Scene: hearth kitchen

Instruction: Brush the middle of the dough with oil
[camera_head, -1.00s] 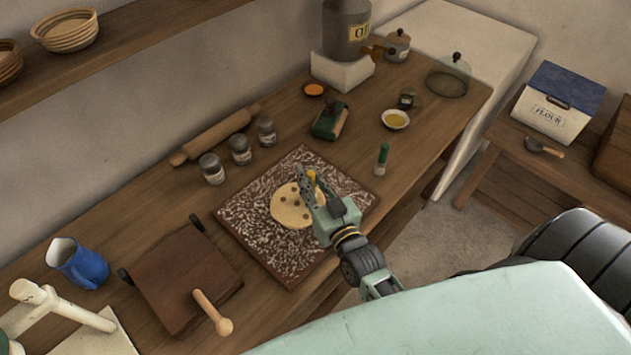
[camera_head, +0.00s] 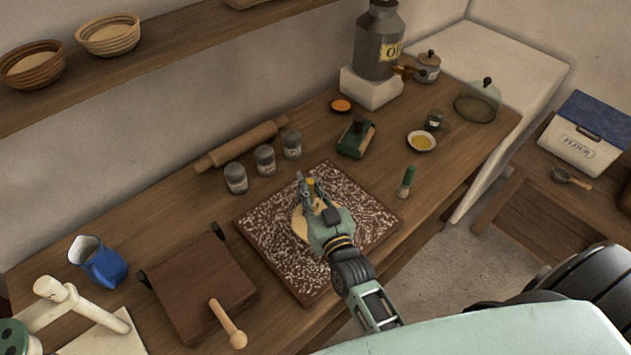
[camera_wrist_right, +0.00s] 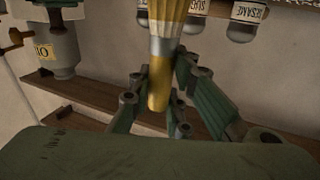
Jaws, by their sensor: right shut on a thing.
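The pale round dough (camera_head: 299,226) lies on the dark, flour-dusted board (camera_head: 262,216). My right gripper (camera_head: 306,192) is over the dough and hides much of it, including its middle. It is shut on a brush with a yellow handle (camera_head: 312,183), which also shows upright between the fingers in the right wrist view (camera_wrist_right: 158,88). A small white bowl of yellow oil (camera_head: 421,141) stands to the right, behind the board. My left gripper is not in view.
A green-capped bottle (camera_head: 405,182) stands near the board's right corner. Spice jars (camera_head: 264,160), a rolling pin (camera_head: 240,145) and a green block-like item (camera_head: 356,138) lie behind it. A wooden press (camera_head: 200,275) and a blue jug (camera_head: 98,261) are at left.

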